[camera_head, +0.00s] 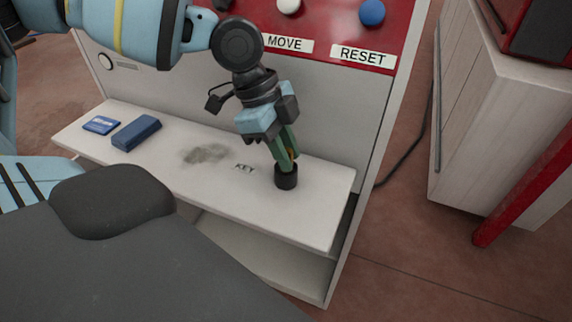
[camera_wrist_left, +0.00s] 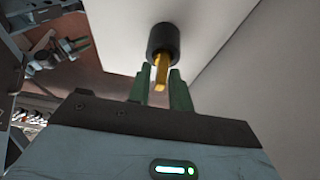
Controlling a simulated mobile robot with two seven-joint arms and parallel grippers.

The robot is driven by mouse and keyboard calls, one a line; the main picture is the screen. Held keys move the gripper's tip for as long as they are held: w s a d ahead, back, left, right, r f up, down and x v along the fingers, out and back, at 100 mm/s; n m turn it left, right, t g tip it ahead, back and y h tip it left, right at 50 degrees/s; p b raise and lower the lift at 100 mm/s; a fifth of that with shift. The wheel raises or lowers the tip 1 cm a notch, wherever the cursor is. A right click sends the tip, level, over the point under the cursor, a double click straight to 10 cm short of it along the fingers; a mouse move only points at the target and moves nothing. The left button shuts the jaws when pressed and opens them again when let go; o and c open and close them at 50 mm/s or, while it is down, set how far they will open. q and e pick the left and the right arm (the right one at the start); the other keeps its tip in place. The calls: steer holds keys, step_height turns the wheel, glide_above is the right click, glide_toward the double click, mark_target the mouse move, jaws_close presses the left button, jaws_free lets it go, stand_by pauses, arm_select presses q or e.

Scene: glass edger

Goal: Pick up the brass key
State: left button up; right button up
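The brass key (camera_wrist_left: 161,72) stands in a black round holder (camera_wrist_left: 163,40), its gold end sticking out toward my left gripper. In the head view the holder (camera_head: 287,178) sits on the white shelf, right of the "KEY" label. My left gripper (camera_head: 287,156) is above the holder, green fingers pointing down at it. In the left wrist view its fingers (camera_wrist_left: 160,90) are apart, one on each side of the key, with a gap visible. In the head view the fingers mostly hide the key. My right gripper (camera_wrist_left: 76,47) seems to show small at the left of the wrist view; its opening is unclear.
The white shelf (camera_head: 225,195) also bears a blue block (camera_head: 136,133), a blue card (camera_head: 101,125) and a grey smudge. A red panel with "MOVE" and "RESET" buttons (camera_head: 372,13) rises behind. A pale cabinet (camera_head: 490,120) stands at the right, across open floor.

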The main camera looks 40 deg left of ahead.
arm_select(q)
jaws_close()
arm_select(e)
steer(key=shift+s, duration=0.35)
arm_select(q)
steer(key=shift+r, duration=0.2)
